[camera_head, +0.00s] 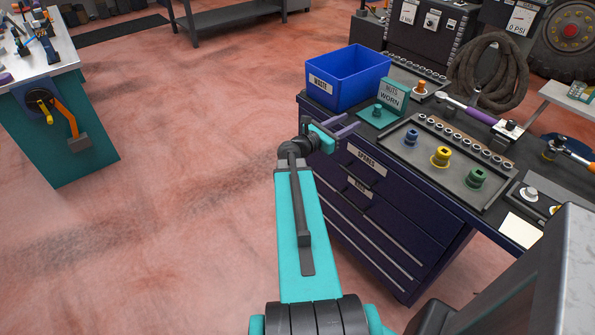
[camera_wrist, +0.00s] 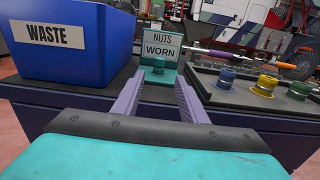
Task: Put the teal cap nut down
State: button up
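The teal cap nut (camera_head: 377,109) stands upright on a small teal mat (camera_head: 384,121) in front of the sign reading NUTS WORN (camera_head: 391,94). In the wrist view the nut (camera_wrist: 158,66) shows beyond the gap between the fingers, in front of the sign (camera_wrist: 160,47). My gripper (camera_head: 350,123) is open and empty at the near edge of the cabinet top, short of the nut and not touching it. Its two purple fingers (camera_wrist: 160,88) point toward the mat in the wrist view.
A blue WASTE bin (camera_head: 348,78) stands left of the mat. To the right a grey tray (camera_head: 430,172) holds blue, yellow and green sockets and a row of metal ones. An orange-topped piece (camera_head: 421,87) stands behind. Open floor lies left of the cabinet.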

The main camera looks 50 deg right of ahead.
jog(key=w+a+f+m+t+y, duration=0.1)
jog(key=w+a+f+m+y, duration=0.15)
jog(key=a+f, duration=0.75)
jog(key=w+a+f+m+y, duration=0.2)
jog(key=a+f+y, duration=0.1)
jog(key=a+f, duration=0.7)
jog(key=w+a+f+m+t+y, duration=0.1)
jog(key=w+a+f+m+y, duration=0.2)
jog(key=a+f, duration=0.7)
jog(key=s+a+f+m+g+y, duration=0.1)
jog(key=s+a+f+m+y, duration=0.1)
jog(key=a, duration=0.9)
jog(key=s+a+f+m+g+y, duration=0.1)
jog(key=s+a+f+m+y, duration=0.2)
jog(key=a, duration=0.9)
jog(key=s+a+f+m+g+y, duration=0.1)
jog(key=s+a+f+m+y, duration=0.1)
jog(key=s+a+f+y, duration=0.2)
jog(key=s+a+f, duration=0.3)
jog(key=a+f, duration=0.3)
jog(key=a, duration=0.1)
jog(key=shift+s+a+f, duration=0.2)
jog(key=shift+s, duration=0.2)
jog(key=shift+m, duration=0.25)
jog(key=shift+c, duration=1)
